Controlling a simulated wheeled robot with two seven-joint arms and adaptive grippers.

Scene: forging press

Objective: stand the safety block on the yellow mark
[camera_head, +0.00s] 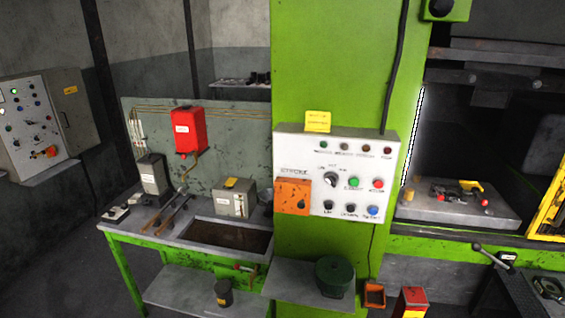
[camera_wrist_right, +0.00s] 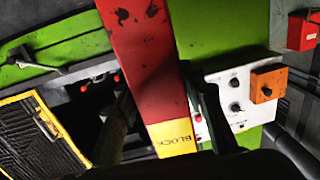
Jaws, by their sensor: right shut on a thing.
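The safety block (camera_wrist_right: 152,65) is a long red bar with a yellow end lettered BLOCK, filling the middle of the right wrist view. My right gripper (camera_wrist_right: 158,88) is shut on it, with a dark finger on each side. The yellow end lies close to the palm, and the far red end runs out of the picture. In the head view a red, box-shaped thing with a yellow patch (camera_head: 412,302) shows at the bottom edge; I cannot tell if it is the block. A small yellowish patch (camera_head: 408,194) lies on the press bed (camera_head: 440,212); I cannot tell if it is the mark.
Red-handled parts and a yellow piece (camera_head: 470,186) lie on the press bed. A yellow-framed mesh guard (camera_head: 548,205) stands at its right. A control panel (camera_head: 335,175) juts from the green column. A lever (camera_head: 490,256) sticks out below the bed. A workbench (camera_head: 180,238) stands left.

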